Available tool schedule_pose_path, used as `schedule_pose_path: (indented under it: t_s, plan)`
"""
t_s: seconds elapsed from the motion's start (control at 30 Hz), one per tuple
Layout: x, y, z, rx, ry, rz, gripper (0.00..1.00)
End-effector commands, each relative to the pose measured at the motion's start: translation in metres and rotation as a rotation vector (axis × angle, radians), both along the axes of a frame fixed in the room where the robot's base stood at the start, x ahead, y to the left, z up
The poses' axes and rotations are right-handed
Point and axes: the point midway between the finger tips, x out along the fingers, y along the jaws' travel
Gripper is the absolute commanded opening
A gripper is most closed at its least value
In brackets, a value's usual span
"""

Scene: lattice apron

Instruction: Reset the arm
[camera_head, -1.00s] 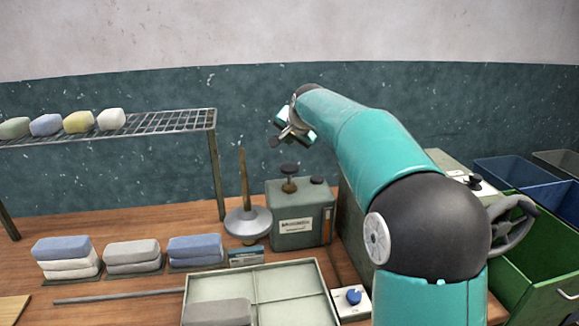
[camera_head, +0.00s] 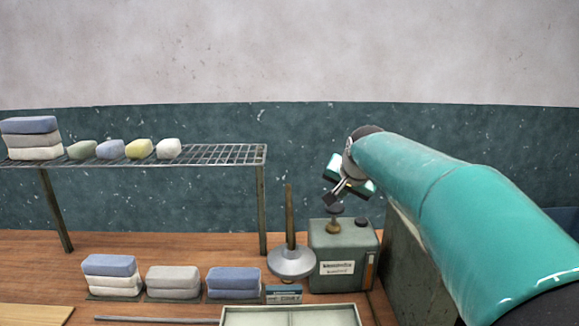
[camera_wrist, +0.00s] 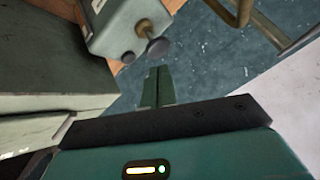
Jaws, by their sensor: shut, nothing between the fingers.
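My gripper (camera_head: 331,198) is at the end of my teal arm, raised in front of the dark green wall. In the head view it sits just above the grey-green metal box (camera_head: 341,262) with knobs on top. In the wrist view my gripper's fingers (camera_wrist: 157,88) lie together, shut and empty. The box also shows at the top of the wrist view (camera_wrist: 122,22), with a dark round knob (camera_wrist: 157,49) near the fingertips in the picture. I cannot tell the exact distance between them.
A wire rack (camera_head: 218,154) at left holds several soap-like bars and a stack. Stacked bars (camera_head: 111,277) stand on the wooden table. A metal disc with an upright rod (camera_head: 291,262) is beside the box. A pale tray (camera_head: 290,315) lies in front. A large grey-green case (camera_wrist: 45,85) is close in the wrist view.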

Motion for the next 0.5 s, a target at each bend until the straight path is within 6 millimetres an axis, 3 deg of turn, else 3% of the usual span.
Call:
schedule_pose_path:
  t_s: [0.03, 0.27, 0.5]
  plan:
    - [-0.026, 0.001, 0.002, -0.028, 0.011, 0.023, 0.0]
    - [-0.134, 0.0, -0.013, -0.151, 0.075, 0.137, 0.0]
    - [-0.244, -0.004, -0.053, -0.254, 0.142, 0.262, 0.0]
